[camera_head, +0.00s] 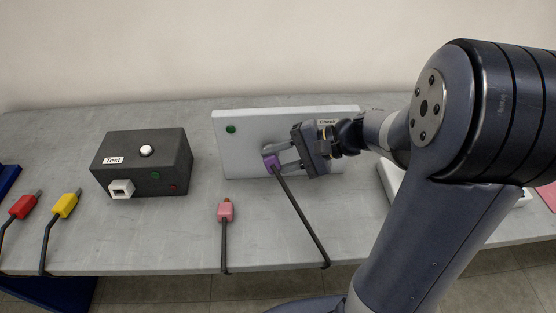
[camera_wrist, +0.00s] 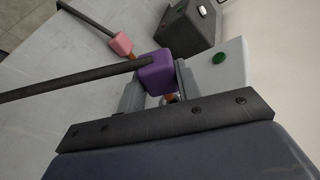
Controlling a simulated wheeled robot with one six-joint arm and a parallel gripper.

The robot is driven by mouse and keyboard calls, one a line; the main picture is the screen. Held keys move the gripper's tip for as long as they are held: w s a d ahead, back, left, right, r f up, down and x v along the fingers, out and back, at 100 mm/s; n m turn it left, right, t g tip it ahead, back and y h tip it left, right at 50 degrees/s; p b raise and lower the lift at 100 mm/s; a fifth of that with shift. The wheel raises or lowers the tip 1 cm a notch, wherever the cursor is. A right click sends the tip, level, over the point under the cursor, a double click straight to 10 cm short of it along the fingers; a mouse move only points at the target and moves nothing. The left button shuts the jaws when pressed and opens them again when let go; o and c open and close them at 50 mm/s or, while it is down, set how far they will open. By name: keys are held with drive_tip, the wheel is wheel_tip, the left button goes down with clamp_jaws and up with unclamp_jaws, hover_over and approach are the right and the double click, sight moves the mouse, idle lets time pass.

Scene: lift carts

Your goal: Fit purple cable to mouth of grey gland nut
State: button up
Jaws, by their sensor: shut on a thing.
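The purple cable's block (camera_head: 270,161) is between the fingers of my gripper (camera_head: 282,156), in front of the white panel (camera_head: 245,150). Its black cord runs down to the table's front edge. In the wrist view the purple block (camera_wrist: 156,72) sits between the grey fingers of my gripper (camera_wrist: 158,88), and a copper-coloured tip (camera_wrist: 170,98) shows under it. I cannot make out the grey gland nut; my gripper covers part of the panel. Whether the tip touches anything is unclear.
A black box (camera_head: 145,165) labelled Test, with a white knob, stands at left. Red (camera_head: 22,206), yellow (camera_head: 65,205) and pink (camera_head: 225,210) cable ends stand along the front. The panel bears a green dot (camera_head: 231,129). Bare table lies between box and panel.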

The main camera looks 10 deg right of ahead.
drive_tip(key=shift+w+f, duration=0.1)
drive_tip(key=shift+w, duration=0.05)
drive_tip(key=shift+w+f+b, duration=0.45)
drive_tip(key=shift+w+f, duration=0.05)
drive_tip(key=shift+w, duration=0.35)
drive_tip(key=shift+w+f+b, duration=0.45)
drive_tip(key=shift+w, duration=0.35)
drive_tip(key=o, duration=1.1)
drive_tip(key=shift+c, duration=0.2)
drive_tip(key=b+v, duration=0.1)
drive_tip(key=v, duration=0.9)
drive_tip(key=shift+d+r, duration=0.15)
drive_tip(key=shift+d, duration=0.25)
